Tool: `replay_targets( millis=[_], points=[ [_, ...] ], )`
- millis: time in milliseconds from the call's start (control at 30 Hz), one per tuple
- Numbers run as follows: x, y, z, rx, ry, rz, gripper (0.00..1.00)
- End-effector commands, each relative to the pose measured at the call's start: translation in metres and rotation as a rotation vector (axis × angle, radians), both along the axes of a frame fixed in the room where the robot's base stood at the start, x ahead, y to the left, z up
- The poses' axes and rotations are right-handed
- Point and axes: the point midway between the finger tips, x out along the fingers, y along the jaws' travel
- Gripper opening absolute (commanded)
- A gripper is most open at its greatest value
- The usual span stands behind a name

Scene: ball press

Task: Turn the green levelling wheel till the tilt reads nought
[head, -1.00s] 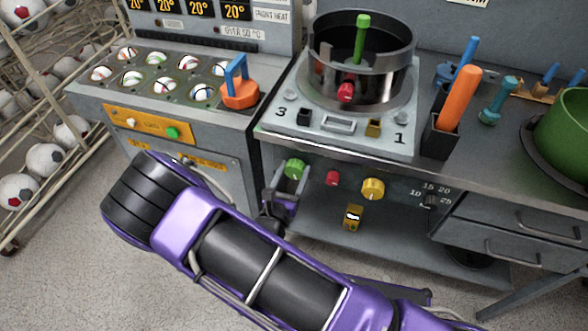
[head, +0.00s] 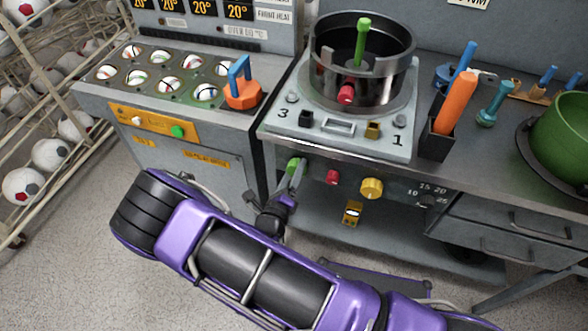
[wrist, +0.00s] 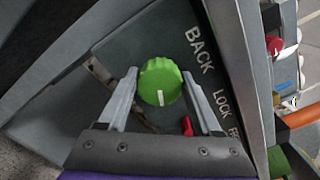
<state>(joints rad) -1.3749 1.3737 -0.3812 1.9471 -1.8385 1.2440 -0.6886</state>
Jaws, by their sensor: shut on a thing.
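The green levelling wheel (wrist: 160,88) is a ribbed knob with a white mark on its face, pointing down in the wrist view. In the head view the wheel (head: 292,164) sits at the left of the press front, partly hidden by my fingers. My gripper (head: 294,172) is shut on it, one finger on each side; the fingers (wrist: 160,76) also show in the wrist view. A small yellow gauge (head: 352,213) with a pale window hangs below the front; its reading is too small to tell.
A red knob (head: 333,177) and a yellow knob (head: 371,188) sit to the right of the wheel. A small red piece (wrist: 187,125) shows near my right finger in the wrist view. The cylindrical press (head: 390,80) stands above. Racks of balls (head: 50,153) stand at the left.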

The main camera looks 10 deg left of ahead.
Motion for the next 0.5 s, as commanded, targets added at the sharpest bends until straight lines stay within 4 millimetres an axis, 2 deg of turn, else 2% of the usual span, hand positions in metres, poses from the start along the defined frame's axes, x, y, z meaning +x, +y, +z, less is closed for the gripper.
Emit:
replay_targets(
  millis=[233,500],
  points=[
    [-0.0007,0.0001,-0.0008,-0.109,0.009,0.001,0.10],
    [-0.0007,0.0004,-0.0012,-0.149,0.013,0.001,0.10]
  ],
)
